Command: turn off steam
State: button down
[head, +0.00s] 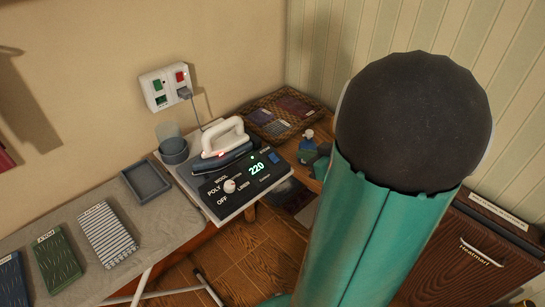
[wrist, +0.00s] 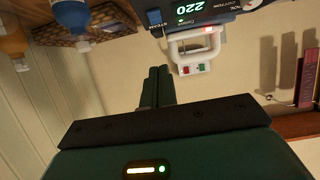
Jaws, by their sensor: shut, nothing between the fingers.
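A dark iron station (head: 243,196) has a white selector knob (head: 229,186) with fabric labels and OFF, a display reading 220, and a small lit green light. A blue button (head: 273,157) is at its far right corner. The wrist view, turned over, shows this blue button (wrist: 153,17) beside a STEAM label. The iron (head: 222,143) with a white handle rests on the station. My gripper (wrist: 155,72) is shut and empty, its fingertips apart from the station and below the blue button in the wrist view.
A wall socket plate (head: 167,87) with red and green switches holds a plug. A grey tray (head: 147,179), cup (head: 174,150) and folded cloths (head: 107,235) lie left on the board.

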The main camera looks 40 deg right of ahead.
jog(key=shift+f, duration=0.1)
jog(key=shift+s, duration=0.1)
send_over(274, 158)
jog(key=s, duration=0.4)
notch_tip(274, 158, down, 4)
jog(key=shift+r, duration=0.25)
jog(key=w+f, duration=0.1)
jog(key=f, duration=0.2)
jog(key=shift+w, duration=0.4)
jog(key=shift+w+f, duration=0.2)
jog(key=shift+f, duration=0.25)
jog(key=shift+w+f, duration=0.15)
